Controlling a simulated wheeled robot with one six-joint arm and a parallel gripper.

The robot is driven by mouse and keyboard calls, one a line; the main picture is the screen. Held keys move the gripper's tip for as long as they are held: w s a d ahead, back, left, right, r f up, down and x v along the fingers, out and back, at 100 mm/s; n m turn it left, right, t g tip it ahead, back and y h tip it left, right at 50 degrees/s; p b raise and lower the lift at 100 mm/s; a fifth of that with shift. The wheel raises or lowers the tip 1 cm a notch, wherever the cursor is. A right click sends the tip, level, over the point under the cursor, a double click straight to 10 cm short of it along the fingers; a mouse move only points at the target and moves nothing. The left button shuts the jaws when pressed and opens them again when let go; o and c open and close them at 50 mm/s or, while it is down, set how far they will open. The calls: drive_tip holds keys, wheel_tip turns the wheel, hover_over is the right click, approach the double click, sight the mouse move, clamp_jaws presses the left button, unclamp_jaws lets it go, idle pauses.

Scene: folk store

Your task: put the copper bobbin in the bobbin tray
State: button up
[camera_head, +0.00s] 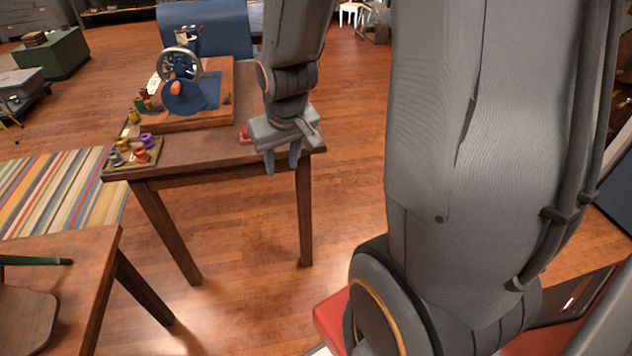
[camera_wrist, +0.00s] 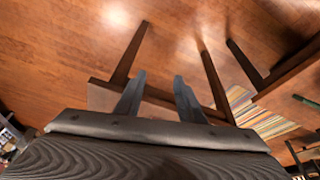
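A small tray (camera_head: 130,166) lies at the front left corner of the wooden table in the head view. It holds several bobbins, among them a purple one (camera_head: 148,140), an orange-copper one (camera_head: 142,156) and a greyish one (camera_head: 115,158). I cannot tell for sure which is the copper bobbin. My gripper (camera_head: 281,160) hangs at the table's front right corner, well right of the tray, fingers down. Its two fingers stand apart with nothing between them, as the wrist view (camera_wrist: 158,90) also shows. The wrist view shows no bobbin or tray.
A hand-wheel sewing machine (camera_head: 183,88) stands on a wooden board on the table (camera_head: 200,150). Several thread spools (camera_head: 142,103) stand beside it. A small red object (camera_head: 245,134) lies just left of my gripper. Another table (camera_head: 75,260) stands at the lower left.

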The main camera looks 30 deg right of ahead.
drive_tip(key=s+r+m+g, duration=0.1)
drive_tip(key=s+r+g, duration=0.2)
drive_tip(key=s, duration=1)
drive_tip(key=shift+s+d+r+m+g+y, duration=0.2)
drive_tip(key=shift+d+m+g+y, duration=0.1)
drive_tip(key=shift+d+g, duration=0.1)
drive_tip(key=a+r+n+p, duration=0.2)
drive_tip(key=a+r+p, duration=0.1)
drive_tip(key=a+p, duration=0.2)
drive_tip(key=shift+a+r+p, duration=0.25)
drive_tip(key=shift+a+p, duration=0.1)
drive_tip(key=shift+a, duration=0.2)
